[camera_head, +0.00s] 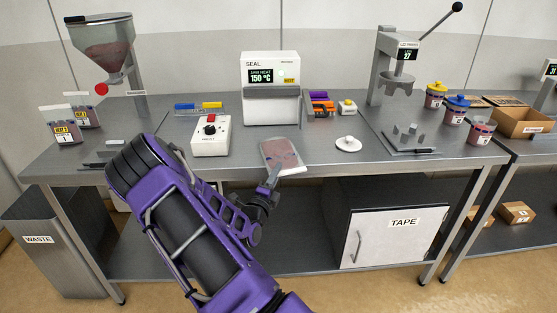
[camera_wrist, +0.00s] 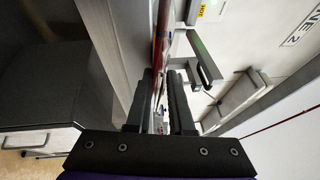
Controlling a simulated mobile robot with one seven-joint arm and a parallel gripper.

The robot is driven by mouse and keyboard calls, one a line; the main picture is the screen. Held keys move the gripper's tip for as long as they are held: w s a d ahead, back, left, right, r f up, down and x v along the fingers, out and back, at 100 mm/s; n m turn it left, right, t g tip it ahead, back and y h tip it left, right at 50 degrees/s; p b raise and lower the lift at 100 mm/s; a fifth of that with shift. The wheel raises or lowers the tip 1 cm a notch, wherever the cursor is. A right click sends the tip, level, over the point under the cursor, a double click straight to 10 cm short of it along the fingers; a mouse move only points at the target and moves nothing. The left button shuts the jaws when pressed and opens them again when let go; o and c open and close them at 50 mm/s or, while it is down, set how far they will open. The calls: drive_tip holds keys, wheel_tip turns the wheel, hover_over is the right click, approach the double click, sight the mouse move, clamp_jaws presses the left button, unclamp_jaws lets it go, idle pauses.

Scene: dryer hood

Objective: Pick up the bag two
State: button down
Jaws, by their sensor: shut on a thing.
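A clear, flat bag (camera_head: 282,155) with reddish contents and a pale border is held up near the bench's front edge, below the sealer. My gripper (camera_head: 270,181) is shut on its lower edge. In the wrist view the bag (camera_wrist: 162,32) shows nearly edge-on between the two dark fingers of my gripper (camera_wrist: 163,88). Any number on the held bag cannot be read. Two similar bags stand upright at the left of the bench, a front one (camera_head: 66,127) and a back one (camera_head: 82,108), both with yellow labels.
The white sealer (camera_head: 270,88), reading 150 °C, stands at the back middle. A white round piece (camera_head: 348,144) and a lever press (camera_head: 394,70) are to the right. A hopper (camera_head: 103,45) stands back left.

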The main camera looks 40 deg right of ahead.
wheel_tip(320, 180, up, 10)
drive_tip(key=shift+p, duration=0.95)
